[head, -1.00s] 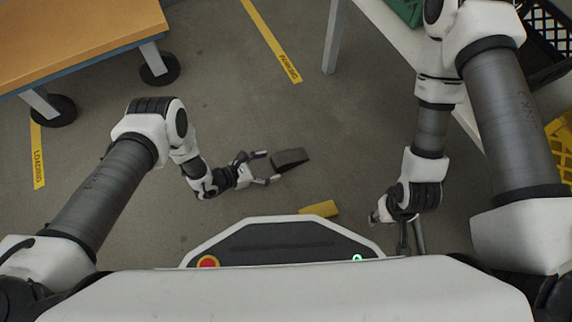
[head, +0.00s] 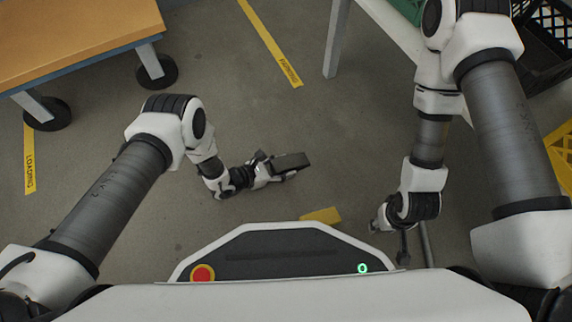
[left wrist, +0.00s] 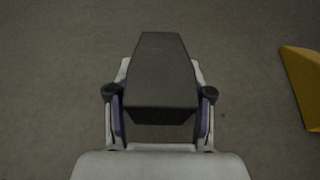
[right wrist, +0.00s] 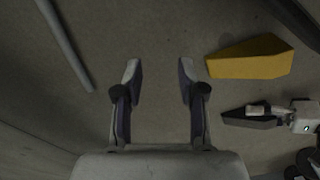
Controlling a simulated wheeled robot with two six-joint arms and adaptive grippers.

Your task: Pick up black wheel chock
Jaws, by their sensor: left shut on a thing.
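The black wheel chock (head: 291,162) is a dark wedge between the fingers of my left gripper (head: 277,172). In the left wrist view the chock (left wrist: 160,75) fills the space between both fingers of the left gripper (left wrist: 160,112), its narrower end pointing away. Both fingers press on its sides. In the right wrist view the chock (right wrist: 248,121) shows at the right with the left gripper (right wrist: 268,112) on it. My right gripper (right wrist: 160,82) is open and empty above the floor; in the head view its fingers are hard to make out.
A yellow chock (head: 321,215) lies on the floor between my grippers; it also shows in the left wrist view (left wrist: 303,82) and right wrist view (right wrist: 250,58). A wooden-topped table (head: 80,40) stands at upper left. A white table (head: 400,35) and black crate (head: 545,45) are at right.

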